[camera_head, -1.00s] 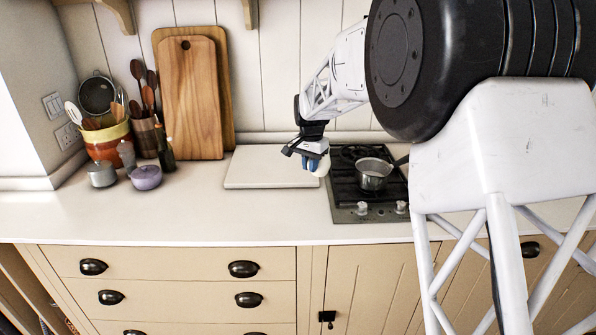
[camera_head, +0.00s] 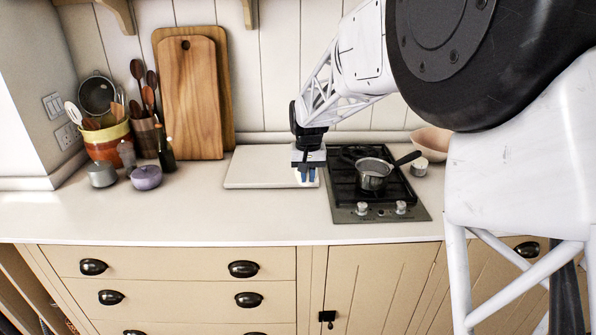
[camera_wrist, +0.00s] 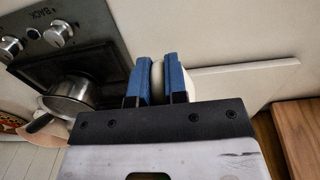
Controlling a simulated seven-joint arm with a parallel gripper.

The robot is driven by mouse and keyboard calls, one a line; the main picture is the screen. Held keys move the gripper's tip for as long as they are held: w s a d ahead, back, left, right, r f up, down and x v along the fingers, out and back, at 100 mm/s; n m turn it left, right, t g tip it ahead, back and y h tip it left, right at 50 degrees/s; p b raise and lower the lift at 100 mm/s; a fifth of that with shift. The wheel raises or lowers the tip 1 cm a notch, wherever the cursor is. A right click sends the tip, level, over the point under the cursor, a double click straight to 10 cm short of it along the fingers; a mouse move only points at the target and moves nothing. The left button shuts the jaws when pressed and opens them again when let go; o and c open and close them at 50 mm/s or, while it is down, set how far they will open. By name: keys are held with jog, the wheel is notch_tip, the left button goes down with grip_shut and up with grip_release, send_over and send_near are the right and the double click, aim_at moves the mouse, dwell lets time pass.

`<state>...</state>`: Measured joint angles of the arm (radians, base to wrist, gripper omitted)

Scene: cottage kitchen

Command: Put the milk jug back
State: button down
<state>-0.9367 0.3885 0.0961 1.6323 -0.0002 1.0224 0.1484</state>
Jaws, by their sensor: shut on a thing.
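My gripper (camera_head: 307,172) points down over the right end of the white slab, just left of the hob. In the wrist view its two blue fingers (camera_wrist: 158,80) are shut on a pale, rounded piece (camera_wrist: 157,72), which looks like part of the milk jug. More of the white jug body (camera_wrist: 194,84) shows beside the right finger. In the head view the jug is mostly hidden behind the fingers. I cannot tell whether it touches the surface below.
The white slab (camera_head: 262,168) lies bare at its left. A saucepan (camera_head: 372,176) stands on the hob (camera_head: 349,210). A pink bowl (camera_head: 431,140) and small metal cup (camera_head: 419,167) are farther right. Wooden boards (camera_head: 192,105), a utensil pot (camera_head: 106,144) and a purple pot (camera_head: 146,177) stand left.

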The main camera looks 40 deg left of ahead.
jog(key=shift+a, duration=0.1)
jog(key=w+a+f, duration=0.1)
jog(key=w+a, duration=0.8)
jog(key=a, duration=0.3)
jog(key=shift+w+a+f, duration=0.2)
jog(key=shift+w+a, duration=0.1)
jog(key=shift+w, duration=0.1)
dwell(0.5)
jog(key=shift+f, duration=1.75)
jog(key=shift+f, duration=0.15)
jog(key=c, duration=1.1)
grip_release()
jog(key=shift+c, duration=0.2)
notch_tip(320, 180, up, 12)
